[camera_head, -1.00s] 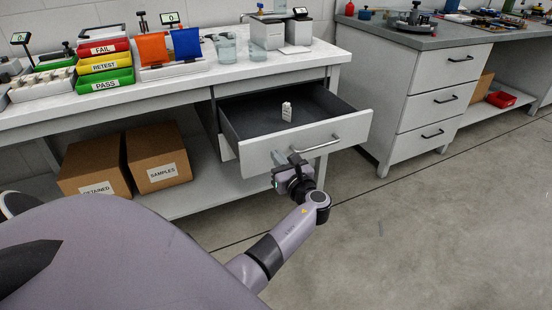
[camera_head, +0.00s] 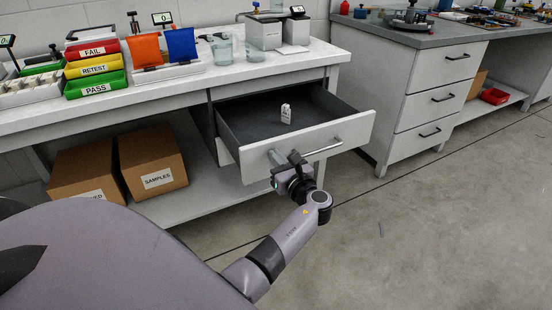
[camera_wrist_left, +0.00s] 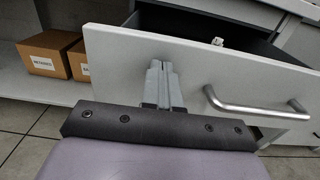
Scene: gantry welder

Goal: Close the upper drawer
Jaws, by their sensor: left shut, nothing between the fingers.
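The upper drawer (camera_head: 345,129) under the white workbench is pulled out, with its light grey front facing me. A small white bottle-like item (camera_head: 286,114) stands inside on the dark drawer floor. The bar handle (camera_head: 323,147) also shows in the left wrist view (camera_wrist_left: 255,109). My left gripper (camera_head: 279,157) is at the drawer front, left of the handle. In the left wrist view its fingers (camera_wrist_left: 162,70) are together and empty, pointing at the panel; I cannot tell if they touch it. My right gripper is not in view.
Cardboard boxes (camera_head: 155,160) sit on the bench's lower shelf. Labelled trays (camera_head: 95,70) and beakers (camera_head: 222,50) stand on the bench top. A grey drawer cabinet (camera_head: 430,100) stands to the right.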

